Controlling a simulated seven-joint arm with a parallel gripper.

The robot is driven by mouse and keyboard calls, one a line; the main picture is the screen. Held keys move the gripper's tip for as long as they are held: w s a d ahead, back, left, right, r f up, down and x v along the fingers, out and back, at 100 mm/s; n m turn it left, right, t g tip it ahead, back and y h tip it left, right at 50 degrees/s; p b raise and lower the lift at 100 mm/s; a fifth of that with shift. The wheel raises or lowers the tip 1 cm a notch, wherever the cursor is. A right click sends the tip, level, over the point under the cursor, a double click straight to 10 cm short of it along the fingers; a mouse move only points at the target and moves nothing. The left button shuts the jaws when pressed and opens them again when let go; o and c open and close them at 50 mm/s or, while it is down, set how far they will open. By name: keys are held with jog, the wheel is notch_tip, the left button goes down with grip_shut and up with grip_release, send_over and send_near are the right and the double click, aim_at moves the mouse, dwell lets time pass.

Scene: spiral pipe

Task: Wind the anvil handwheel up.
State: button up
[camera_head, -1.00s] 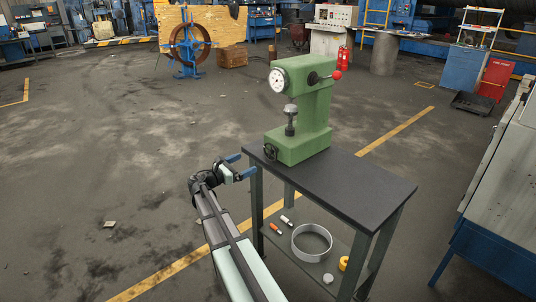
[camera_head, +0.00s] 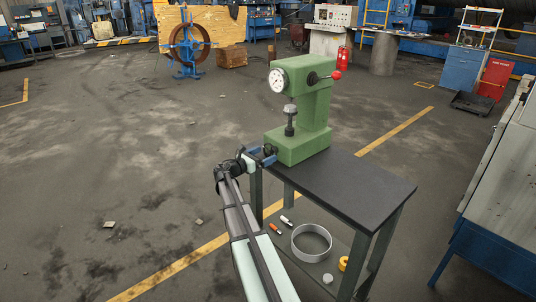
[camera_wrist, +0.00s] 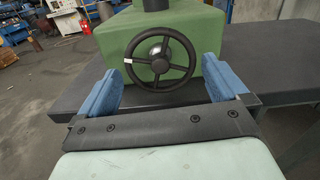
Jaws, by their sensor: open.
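The green hardness tester (camera_head: 312,105) stands upright on a dark table. Its anvil (camera_head: 290,121) is a metal post with a round top above the base, below the head with a dial. The black handwheel (camera_wrist: 160,59) is on the front of the green base in the wrist view, with spokes and a small white mark on its left rim. My gripper (camera_wrist: 166,85) is open, its blue fingers to the left and right of the wheel, apart from it. In the head view my gripper (camera_head: 262,156) is at the table's left corner and mostly hides the wheel.
The dark tabletop (camera_head: 355,185) is clear right of the tester. A red-knobbed lever (camera_head: 337,75) sticks out of the tester's right side. Open floor lies left.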

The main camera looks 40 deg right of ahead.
aim_at(271, 151)
jog(key=shift+d, duration=1.45)
jog(key=shift+c, duration=0.2)
jog(key=c, duration=0.7)
jog(key=shift+o, duration=0.2)
jog(key=shift+m, duration=0.3)
jog(key=m, duration=0.3)
jog(key=shift+m, duration=2)
